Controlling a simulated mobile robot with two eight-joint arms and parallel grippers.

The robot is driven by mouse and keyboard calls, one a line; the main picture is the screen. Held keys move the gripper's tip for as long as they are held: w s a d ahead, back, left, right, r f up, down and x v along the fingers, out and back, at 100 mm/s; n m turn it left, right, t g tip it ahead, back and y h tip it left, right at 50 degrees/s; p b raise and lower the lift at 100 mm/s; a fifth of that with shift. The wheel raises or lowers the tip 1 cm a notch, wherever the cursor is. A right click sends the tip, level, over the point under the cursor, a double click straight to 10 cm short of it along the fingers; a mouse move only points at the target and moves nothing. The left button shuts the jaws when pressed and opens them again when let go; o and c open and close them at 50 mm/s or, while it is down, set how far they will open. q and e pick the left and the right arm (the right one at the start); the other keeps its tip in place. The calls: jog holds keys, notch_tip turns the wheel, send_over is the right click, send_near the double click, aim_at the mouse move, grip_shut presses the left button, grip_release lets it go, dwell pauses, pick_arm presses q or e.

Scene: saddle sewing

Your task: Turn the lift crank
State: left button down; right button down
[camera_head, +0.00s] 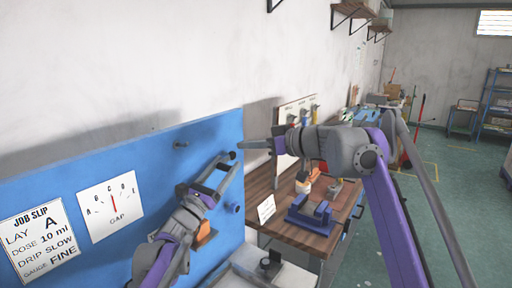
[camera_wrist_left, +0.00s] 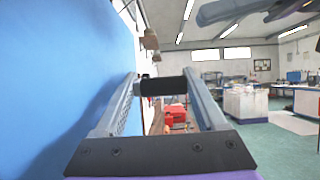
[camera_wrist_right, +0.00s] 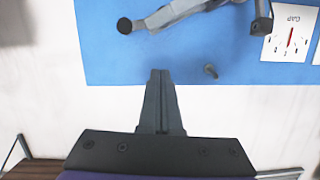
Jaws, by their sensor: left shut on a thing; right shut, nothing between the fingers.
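The blue panel (camera_head: 130,155) stands along the wall at the left. My left gripper (camera_head: 227,163) is in front of its right part, shut on a dark cylindrical handle, which I take to be the crank handle (camera_wrist_left: 165,86). It lies crosswise between the fingers in the left wrist view. The rest of the crank is mostly hidden. The handle's round black end (camera_wrist_right: 125,25) shows in the right wrist view. My right gripper (camera_head: 243,145) is shut and empty near the panel's upper right edge; its closed fingers (camera_wrist_right: 160,100) also show in the right wrist view.
A grey peg (camera_head: 181,145) and a blue knob (camera_head: 233,207) stick out of the panel. A GAP dial card (camera_head: 110,208) and a job slip (camera_head: 38,240) are on it. Right of it is a wooden bench (camera_head: 318,240) with a blue fixture (camera_head: 312,214).

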pick_arm(q)
jog(key=shift+s+d+f, duration=0.1)
jog(key=shift+d, duration=0.1)
pick_arm(e)
jog(key=w+a+f, duration=0.2)
jog(key=a+f, duration=0.2)
jog(key=f, duration=0.1)
jog(key=shift+w+f, duration=0.15)
dwell(0.3)
pick_arm(q)
jog(key=shift+h, duration=0.3)
pick_arm(e)
jog(key=shift+a+f+n, duration=0.1)
jog(key=shift+f+n, duration=0.2)
jog(key=shift+f, duration=0.4)
